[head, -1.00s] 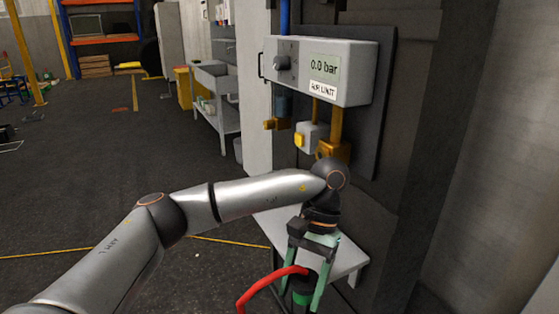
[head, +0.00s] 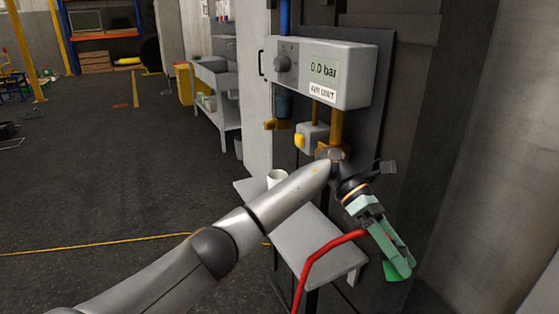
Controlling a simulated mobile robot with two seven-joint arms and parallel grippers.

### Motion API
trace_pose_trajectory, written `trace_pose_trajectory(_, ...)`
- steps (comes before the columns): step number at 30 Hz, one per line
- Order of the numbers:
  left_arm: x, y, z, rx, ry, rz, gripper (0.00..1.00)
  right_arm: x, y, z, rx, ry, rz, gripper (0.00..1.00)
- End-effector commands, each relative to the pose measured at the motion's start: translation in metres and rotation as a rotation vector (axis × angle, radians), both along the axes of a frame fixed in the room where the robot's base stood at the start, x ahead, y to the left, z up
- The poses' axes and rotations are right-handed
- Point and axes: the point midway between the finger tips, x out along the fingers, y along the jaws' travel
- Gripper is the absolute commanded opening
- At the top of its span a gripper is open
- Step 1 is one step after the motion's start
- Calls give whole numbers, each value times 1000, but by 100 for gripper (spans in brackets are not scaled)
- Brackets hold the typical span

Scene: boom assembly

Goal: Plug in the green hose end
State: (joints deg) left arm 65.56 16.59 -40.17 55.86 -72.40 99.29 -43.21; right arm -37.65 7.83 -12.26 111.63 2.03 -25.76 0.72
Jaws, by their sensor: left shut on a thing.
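My left gripper (head: 400,262) is shut on the green hose end (head: 398,272), right of the small table and below the air unit. The gripper tilts down to the right. A red hose (head: 318,257) runs from the gripper down to the left, across the table. The grey air unit (head: 358,90) is on the wall panel, its display reading 0.0 bar. Brass pipework (head: 337,125) hangs below it; its lower end is hidden by my left arm. The hose end is apart from the pipework. My right gripper is out of view.
The small grey table (head: 310,240) stands below the air unit, with a white mug (head: 277,178) at its back left. A yellow-fronted box (head: 307,139) sits beside the brass pipe. A concrete wall (head: 500,150) bounds the right side. Open floor lies to the left.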

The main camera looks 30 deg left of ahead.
Motion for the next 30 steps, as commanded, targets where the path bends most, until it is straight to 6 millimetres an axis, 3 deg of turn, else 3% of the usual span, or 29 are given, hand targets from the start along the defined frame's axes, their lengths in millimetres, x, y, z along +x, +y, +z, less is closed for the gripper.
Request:
trace_pose_trajectory(8, 28, 19, 31, -185, 102, 484, 17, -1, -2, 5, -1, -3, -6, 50)
trace_pose_trajectory(14, 53, 54, 54, -375, 122, 859, 17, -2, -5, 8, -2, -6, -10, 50)
trace_pose_trajectory(17, 67, 84, 63, -491, 108, 1051, 17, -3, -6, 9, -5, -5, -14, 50)
trace_pose_trajectory(22, 85, 160, 73, -701, 37, 1356, 17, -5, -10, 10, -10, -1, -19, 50)
trace_pose_trajectory(27, 87, 233, 72, -842, -50, 1542, 17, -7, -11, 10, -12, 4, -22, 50)
trace_pose_trajectory(30, 83, 264, 69, -892, -90, 1605, 17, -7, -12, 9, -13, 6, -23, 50)
